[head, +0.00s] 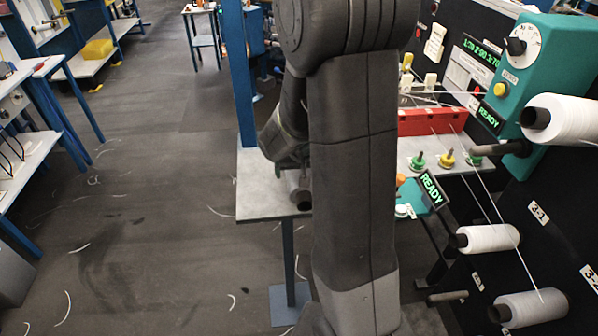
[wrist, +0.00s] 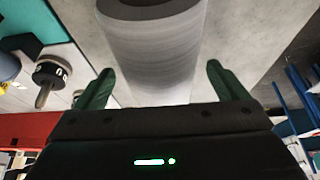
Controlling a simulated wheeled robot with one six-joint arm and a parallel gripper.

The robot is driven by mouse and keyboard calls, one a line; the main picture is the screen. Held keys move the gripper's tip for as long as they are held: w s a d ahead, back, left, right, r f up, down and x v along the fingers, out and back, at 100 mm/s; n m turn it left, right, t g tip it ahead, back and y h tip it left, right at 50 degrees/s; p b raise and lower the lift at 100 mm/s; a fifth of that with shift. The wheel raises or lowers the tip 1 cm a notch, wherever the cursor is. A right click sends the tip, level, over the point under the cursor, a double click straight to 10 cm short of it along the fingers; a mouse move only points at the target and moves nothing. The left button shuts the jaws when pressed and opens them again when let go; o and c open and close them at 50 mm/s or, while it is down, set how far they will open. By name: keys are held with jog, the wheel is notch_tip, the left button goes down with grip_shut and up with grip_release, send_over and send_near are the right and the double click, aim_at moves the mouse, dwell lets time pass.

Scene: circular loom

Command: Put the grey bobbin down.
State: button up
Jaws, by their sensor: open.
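The grey bobbin (wrist: 160,50) lies on its side on the light grey tabletop (head: 260,202). In the wrist view it fills the middle, and its far end is cut off by the top edge. My gripper (wrist: 162,85) is open, with one green finger on each side of the bobbin and a gap to each. In the head view only part of the bobbin (head: 304,193) shows, with its dark core end, near the table's front edge.
Right of my arm stand a red box (head: 432,122), small green and yellow knobbed pegs (head: 446,159) and a teal control box (head: 545,55). White bobbins (head: 488,238) sit on the black panel. The tabletop left of the bobbin is clear. A blue post (head: 240,75) rises behind.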

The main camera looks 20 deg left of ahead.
jog(key=shift+x, duration=0.75)
jog(key=shift+r, duration=0.1)
jog(key=c, duration=1.5)
